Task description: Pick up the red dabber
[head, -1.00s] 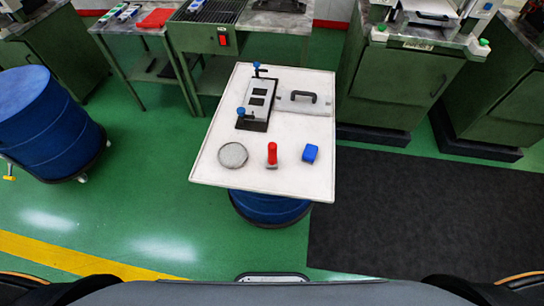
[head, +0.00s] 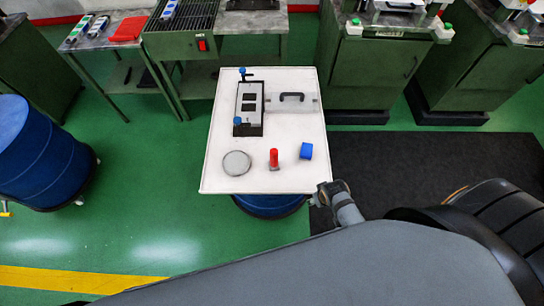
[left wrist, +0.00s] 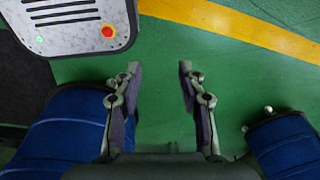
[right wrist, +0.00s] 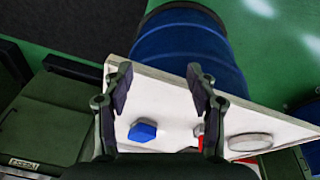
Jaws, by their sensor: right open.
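The red dabber (head: 273,156) stands upright on the white board (head: 225,180), between a round grey disc (head: 236,163) and a blue block (head: 306,151). In the right wrist view the red dabber (right wrist: 201,130) is mostly hidden behind a finger. My right gripper (right wrist: 158,72) is open and empty. In the head view it is partly visible at the board's near right corner, apart from the dabber. My left gripper (left wrist: 161,68) is open and empty over the green floor and is out of the head view.
A plate with blue knobs (head: 249,105) and a grey plate with a black handle (head: 292,98) lie farther back on the board. A blue drum (head: 268,206) stands under it. Green machines (head: 360,75) stand behind. The board's near strip is clear.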

